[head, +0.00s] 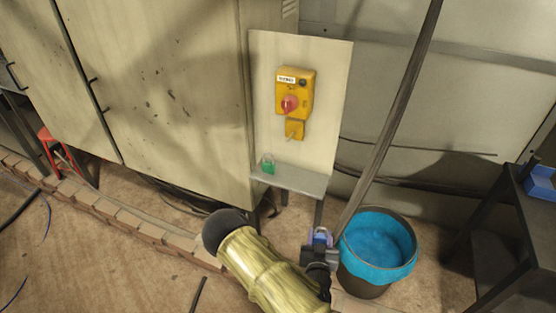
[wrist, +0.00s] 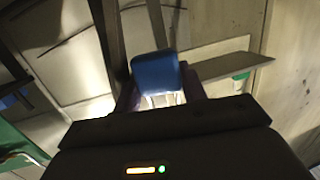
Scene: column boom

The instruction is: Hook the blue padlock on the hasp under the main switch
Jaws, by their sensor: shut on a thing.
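My gripper (head: 320,250) is shut on the blue padlock (head: 321,236), in front of and below the shelf. In the wrist view the blue padlock (wrist: 155,72) sits between the fingers, its pale shackle pointing toward the gripper body. The main switch (head: 295,90) is a yellow box with a red knob on an upright pale panel. Under it is a yellow plate with the small hasp (head: 294,133); I see nothing hung there. The gripper is well below the hasp and to its right. The switch and hasp are not clear in the wrist view.
A green padlock (head: 268,165) stands on the narrow grey shelf (head: 300,180) below the panel. A bin with a blue liner (head: 378,245) stands just right of my gripper. A dark slanted bar (head: 395,110) passes right of the panel. A dark table (head: 510,220) is at the right.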

